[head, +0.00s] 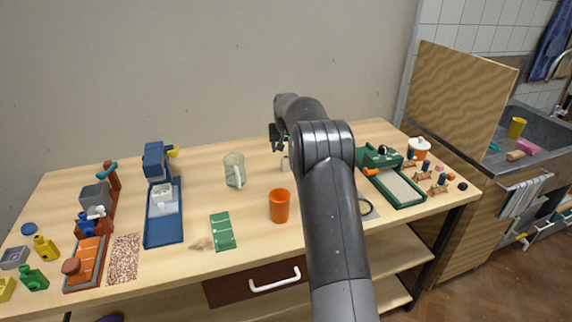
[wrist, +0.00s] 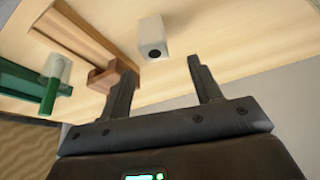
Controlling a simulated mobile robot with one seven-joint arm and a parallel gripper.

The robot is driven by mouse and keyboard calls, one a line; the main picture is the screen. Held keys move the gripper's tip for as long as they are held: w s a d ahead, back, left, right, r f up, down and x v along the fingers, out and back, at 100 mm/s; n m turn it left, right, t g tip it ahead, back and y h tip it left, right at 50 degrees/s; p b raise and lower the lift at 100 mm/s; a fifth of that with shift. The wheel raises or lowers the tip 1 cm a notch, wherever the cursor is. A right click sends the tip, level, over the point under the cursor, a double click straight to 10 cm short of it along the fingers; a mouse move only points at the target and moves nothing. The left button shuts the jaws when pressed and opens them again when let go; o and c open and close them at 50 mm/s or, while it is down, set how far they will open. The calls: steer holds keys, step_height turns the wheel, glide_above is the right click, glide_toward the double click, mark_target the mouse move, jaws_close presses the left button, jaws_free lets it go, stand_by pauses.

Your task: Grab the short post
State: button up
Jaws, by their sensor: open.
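A short pale post (wrist: 152,38) with a dark round spot on its end shows in the wrist view, just beyond my fingertips. It looks like the small pale piece (head: 285,164) under my gripper in the head view; I take it for the short post. My gripper (wrist: 160,66) is open, with nothing between its fingers. The post is apart from both fingers, as far as I can tell. In the head view, my gripper (head: 275,138) is above the back middle of the table, partly hidden by my arm.
In the wrist view, a brown wooden piece (wrist: 90,40) lies close to the left finger, with a green piece (wrist: 48,95) farther left. In the head view, a glass mug (head: 234,170), an orange cup (head: 279,206) and a green-framed tray (head: 408,200) stand around.

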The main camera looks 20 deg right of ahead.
mark_target(286, 157)
steer(key=x, duration=0.3)
steer(key=shift+f, duration=0.25)
steer(key=x, duration=0.5)
steer(key=shift+s+d+f, duration=0.1)
steer(key=shift+s+d, duration=0.15)
steer(key=shift+s, duration=0.05)
steer(key=c, duration=1.1)
